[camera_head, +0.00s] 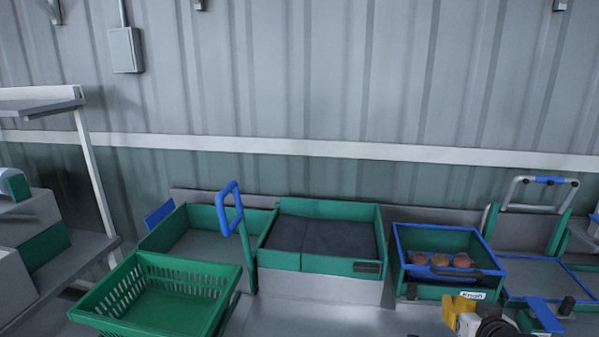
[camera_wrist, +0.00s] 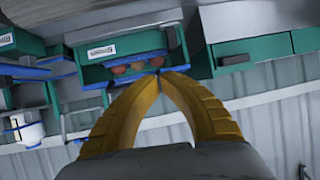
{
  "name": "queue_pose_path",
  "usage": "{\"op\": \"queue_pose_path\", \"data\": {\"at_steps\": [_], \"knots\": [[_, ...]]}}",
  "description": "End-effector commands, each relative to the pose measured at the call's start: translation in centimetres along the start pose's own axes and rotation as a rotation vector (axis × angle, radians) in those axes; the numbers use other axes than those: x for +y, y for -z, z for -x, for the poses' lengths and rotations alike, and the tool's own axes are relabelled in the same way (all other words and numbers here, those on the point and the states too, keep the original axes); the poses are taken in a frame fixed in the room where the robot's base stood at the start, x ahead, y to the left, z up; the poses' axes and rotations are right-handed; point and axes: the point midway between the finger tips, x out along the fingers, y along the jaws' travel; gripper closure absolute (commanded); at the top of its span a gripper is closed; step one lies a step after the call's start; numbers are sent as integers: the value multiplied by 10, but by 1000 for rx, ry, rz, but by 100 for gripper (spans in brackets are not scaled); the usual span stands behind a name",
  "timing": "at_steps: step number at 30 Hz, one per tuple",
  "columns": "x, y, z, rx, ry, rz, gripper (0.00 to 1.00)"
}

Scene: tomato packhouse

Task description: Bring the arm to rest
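My gripper (camera_wrist: 166,76) shows in the wrist view with its two yellow fingers curved together. The tips meet, and nothing shows between them. In the head view, part of my arm with a yellow piece (camera_head: 461,308) is at the lower right edge, in front of the blue-rimmed green bin (camera_head: 440,292). That bin holds a few reddish tomatoes (camera_head: 440,260). In the wrist view the bin (camera_wrist: 125,72) appears beyond the fingertips, and the picture is turned over. I see no contact between fingers and bin.
A green slatted crate (camera_head: 160,317) stands at the front left. Behind it are a green tray with a blue handle (camera_head: 229,208) and a dark-lined green tray (camera_head: 318,232). A white-framed shelf (camera_head: 95,180) is at far left. Open air lies above the trays before the corrugated wall.

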Motion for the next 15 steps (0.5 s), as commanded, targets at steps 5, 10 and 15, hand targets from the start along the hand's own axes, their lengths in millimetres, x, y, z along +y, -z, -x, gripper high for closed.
{"op": "queue_pose_path", "data": {"at_steps": [5, 10, 15], "knots": [[-88, 0, 27, -172, 120, 29, 100], [-146, -13, 75, -336, 163, 66, 100], [-172, -29, 126, -453, 146, 105, 100]]}}
